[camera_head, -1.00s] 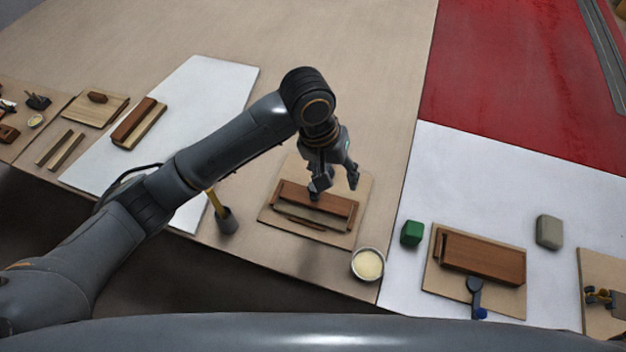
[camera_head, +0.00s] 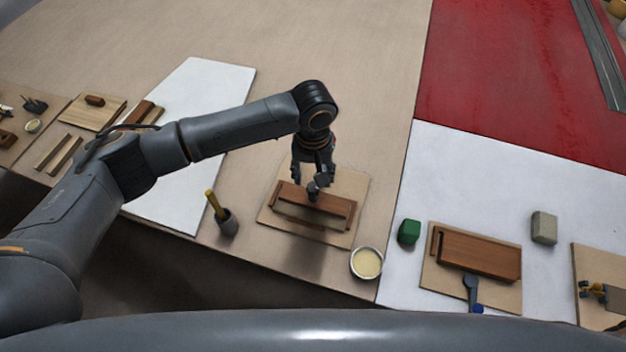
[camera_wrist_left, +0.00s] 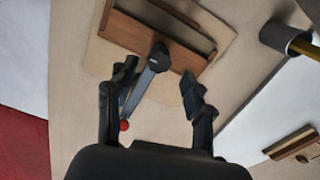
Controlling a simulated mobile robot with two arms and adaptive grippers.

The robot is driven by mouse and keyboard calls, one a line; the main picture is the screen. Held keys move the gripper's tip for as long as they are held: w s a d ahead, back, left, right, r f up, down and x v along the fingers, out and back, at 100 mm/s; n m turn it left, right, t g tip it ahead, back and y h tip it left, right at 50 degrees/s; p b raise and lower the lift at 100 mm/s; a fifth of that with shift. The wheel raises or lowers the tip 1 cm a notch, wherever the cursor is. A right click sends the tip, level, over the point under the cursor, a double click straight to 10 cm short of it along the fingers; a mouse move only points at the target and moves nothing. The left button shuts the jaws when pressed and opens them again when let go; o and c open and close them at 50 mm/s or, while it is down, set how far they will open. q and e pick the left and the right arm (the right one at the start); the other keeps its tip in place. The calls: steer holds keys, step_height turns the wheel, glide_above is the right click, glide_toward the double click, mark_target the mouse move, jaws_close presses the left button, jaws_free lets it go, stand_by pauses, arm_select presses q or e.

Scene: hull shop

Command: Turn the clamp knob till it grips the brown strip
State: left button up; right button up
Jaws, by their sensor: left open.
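My left gripper (camera_head: 315,185) is open above the brown block (camera_head: 340,204) on the middle board. In the left wrist view its two fingers (camera_wrist_left: 158,90) stand either side of a dark clamp arm (camera_wrist_left: 146,85). The clamp has a dark rounded head (camera_wrist_left: 160,56) at the block's edge and a small red end (camera_wrist_left: 124,126) beside the left finger. I cannot tell whether the fingers touch the clamp. A thin brownish strip (camera_head: 304,217) lies along the block's near side; it also shows in the left wrist view (camera_wrist_left: 176,12). My right gripper is not in view.
A cup with a yellow-handled tool (camera_head: 226,224) stands left of the board (camera_head: 270,221). A bowl of pale stuff (camera_head: 366,263) stands at its near right. Further right are a green block (camera_head: 409,232), another board with a block and a blue-ended clamp (camera_head: 471,286), and a grey block (camera_head: 544,228).

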mark_target(313, 187)
arm_select(q)
steer(key=shift+f, duration=1.8)
jaws_close()
steer(key=shift+r, duration=0.1)
